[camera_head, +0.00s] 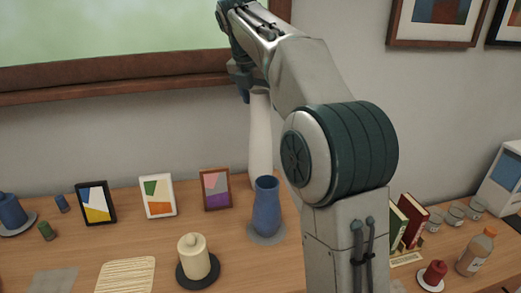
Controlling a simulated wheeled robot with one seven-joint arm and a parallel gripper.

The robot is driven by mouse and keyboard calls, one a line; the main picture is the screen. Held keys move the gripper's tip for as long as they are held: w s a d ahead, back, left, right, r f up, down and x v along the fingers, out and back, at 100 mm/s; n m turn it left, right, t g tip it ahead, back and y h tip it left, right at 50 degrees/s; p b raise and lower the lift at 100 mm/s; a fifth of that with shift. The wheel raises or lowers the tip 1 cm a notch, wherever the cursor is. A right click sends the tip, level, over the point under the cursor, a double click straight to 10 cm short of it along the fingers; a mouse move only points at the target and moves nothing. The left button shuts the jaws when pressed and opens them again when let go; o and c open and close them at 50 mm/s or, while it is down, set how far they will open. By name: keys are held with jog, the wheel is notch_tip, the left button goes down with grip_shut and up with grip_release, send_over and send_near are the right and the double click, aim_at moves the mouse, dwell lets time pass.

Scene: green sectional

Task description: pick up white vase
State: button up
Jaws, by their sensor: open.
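The white vase (260,140) is a tall, slim, pale bottle shape. It stands upright at the back of the wooden table, close to the wall. The gripper is open. I cannot tell whether its fingers stand around the neck or in front of it, as they are small and partly hidden.
A blue vase (266,208) stands just in front of the white vase. Picture frames (215,189) line the back left. A cream lidded jar (193,258) is in front. Books (411,222), glasses and a bottle (476,252) are at right. A window ledge (120,87) runs behind.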

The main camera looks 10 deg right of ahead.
jog(key=shift+x, duration=1.15)
grip_shut()
jog(key=shift+r, duration=0.1)
jog(key=shift+r, duration=0.1)
